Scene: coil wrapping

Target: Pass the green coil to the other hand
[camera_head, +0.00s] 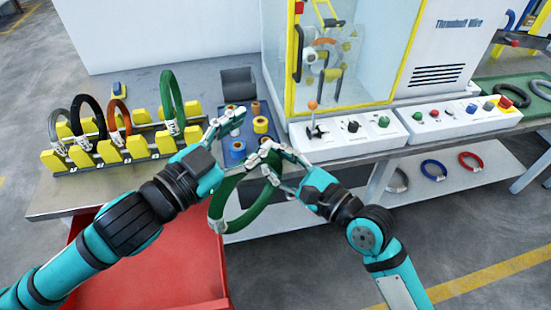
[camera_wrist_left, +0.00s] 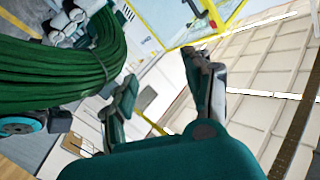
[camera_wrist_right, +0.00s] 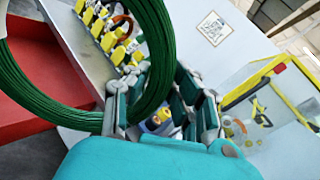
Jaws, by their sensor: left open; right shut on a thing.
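The green coil (camera_head: 244,222) hangs as a tilted ring below my right gripper (camera_head: 268,160), in front of the bench edge. My right gripper is shut on the coil's upper part. In the right wrist view the coil (camera_wrist_right: 62,113) passes between the fingers. My left gripper (camera_head: 243,137) is open, just left of and slightly above the right one. In the left wrist view the coil (camera_wrist_left: 60,82) lies left of the open fingers (camera_wrist_left: 165,75), not between them. The exact gap between left fingers and coil is hard to judge.
A yellow rack (camera_head: 110,150) on the bench holds several coils, including another green coil (camera_head: 172,103). A dark blue tray (camera_head: 238,133) with spools is behind the grippers. A machine (camera_head: 345,60) stands right of it. A red cart (camera_head: 150,275) is below the left arm.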

